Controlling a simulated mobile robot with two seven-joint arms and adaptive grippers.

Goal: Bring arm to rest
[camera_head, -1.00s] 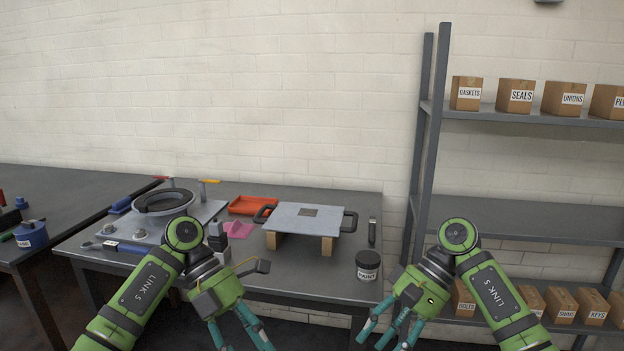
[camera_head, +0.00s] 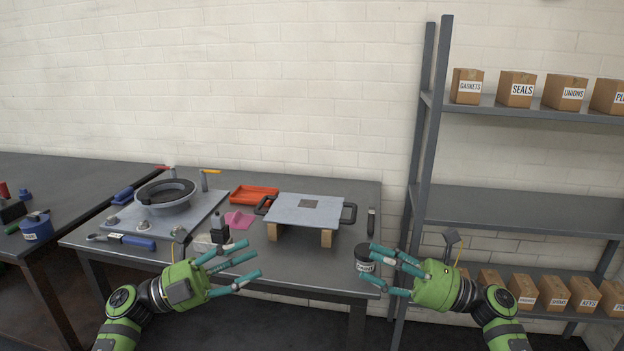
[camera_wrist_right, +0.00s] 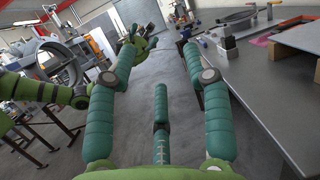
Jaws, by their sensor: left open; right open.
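My left gripper (camera_head: 238,268) is open and empty, at the front edge of the grey workbench (camera_head: 300,284), its fingers pointing right. My right gripper (camera_head: 372,268) is open, its fingers pointing left beside the bench's right front corner. In the head view its fingers overlap the dark paint jar (camera_head: 364,252). In the right wrist view the three teal fingers (camera_wrist_right: 160,100) are spread with nothing between them, and floor shows beyond. My left gripper also shows there at the top (camera_wrist_right: 138,38).
On the bench are a plate with a dark ring (camera_head: 165,194), a grey handled plate on wooden blocks (camera_head: 305,209), an orange tray (camera_head: 254,195), a pink piece (camera_head: 238,221) and a blue-handled tool (camera_head: 138,242). A shelf rack (camera_head: 520,210) with boxes stands at right.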

